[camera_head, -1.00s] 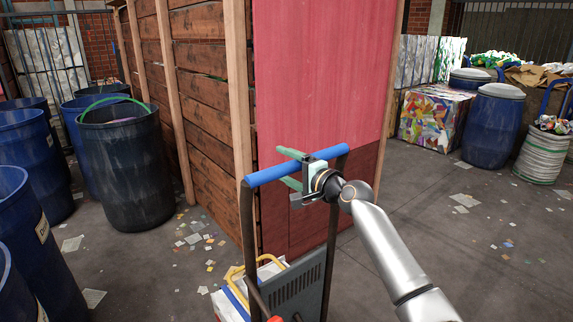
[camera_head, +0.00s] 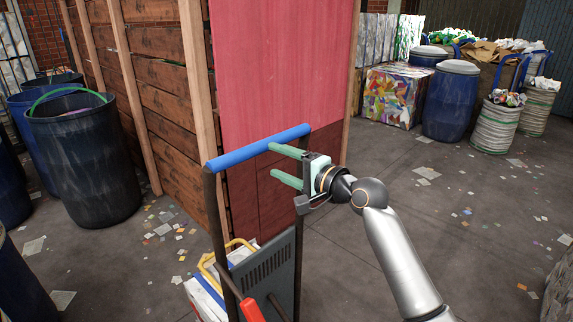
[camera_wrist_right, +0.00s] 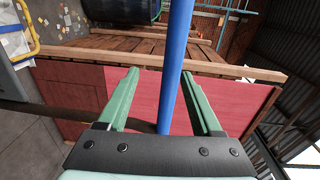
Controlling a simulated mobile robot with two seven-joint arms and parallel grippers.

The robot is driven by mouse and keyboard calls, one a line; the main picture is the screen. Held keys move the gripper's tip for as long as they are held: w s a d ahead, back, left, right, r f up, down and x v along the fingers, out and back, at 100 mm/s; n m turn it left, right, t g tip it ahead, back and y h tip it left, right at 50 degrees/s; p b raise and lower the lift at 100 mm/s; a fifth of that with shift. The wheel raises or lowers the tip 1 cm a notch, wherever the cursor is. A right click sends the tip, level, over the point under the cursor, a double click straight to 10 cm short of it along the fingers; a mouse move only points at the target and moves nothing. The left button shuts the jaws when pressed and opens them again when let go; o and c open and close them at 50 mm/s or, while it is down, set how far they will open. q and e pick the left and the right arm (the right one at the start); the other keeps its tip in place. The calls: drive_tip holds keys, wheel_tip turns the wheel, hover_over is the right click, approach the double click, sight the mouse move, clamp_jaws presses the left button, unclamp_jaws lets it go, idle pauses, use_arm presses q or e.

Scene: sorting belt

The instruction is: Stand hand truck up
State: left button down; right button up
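The hand truck has a blue crossbar handle (camera_head: 258,147), dark side posts and a grey slotted panel (camera_head: 266,276). Its posts look close to vertical in the head view; its base is out of frame, so I cannot tell its exact tilt. My right gripper (camera_head: 287,166) is open and empty beside the right end of the blue handle, its green fingers pointing left, just below the bar. In the right wrist view the blue bar (camera_wrist_right: 180,60) shows in the gap between the two spread fingers (camera_wrist_right: 163,98), apart from both. My left gripper is out of view.
A wooden-slat wall (camera_head: 165,90) with a red panel (camera_head: 280,70) stands right behind the hand truck. A dark blue barrel (camera_head: 85,165) stands at left. Blue drums (camera_head: 450,105) and a pressed bale (camera_head: 395,95) stand at back right.

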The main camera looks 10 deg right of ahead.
drive_tip(key=shift+v, duration=0.95)
drive_tip(key=shift+a+r, duration=0.1)
drive_tip(key=s+d+f+n+h, duration=0.15)
drive_tip(key=s+f, duration=0.25)
drive_tip(key=f, duration=0.5)
drive_tip(key=s+d+f+n+g+h, duration=0.15)
drive_tip(key=s+f, duration=0.25)
drive_tip(key=f, duration=0.5)
drive_tip(key=s+d+f+n+h, duration=0.15)
drive_tip(key=s+f, duration=0.25)
drive_tip(key=f, duration=0.6)
drive_tip(key=s+d+f+n+g+h, duration=0.1)
drive_tip(key=s+f+n, duration=0.1)
drive_tip(key=s+f, duration=0.3)
drive_tip(key=s+d+f+n+h, duration=0.1)
drive_tip(key=s+d+f+n, duration=0.1)
drive_tip(key=s, duration=0.8)
drive_tip(key=s+d+f+n+g+h, duration=0.1)
drive_tip(key=s+f+n, duration=0.3)
drive_tip(key=s+f, duration=0.3)
drive_tip(key=shift+s+d+f+g+h, duration=0.25)
drive_tip(key=shift+s+f+g+h, duration=0.1)
drive_tip(key=shift+s, duration=0.35)
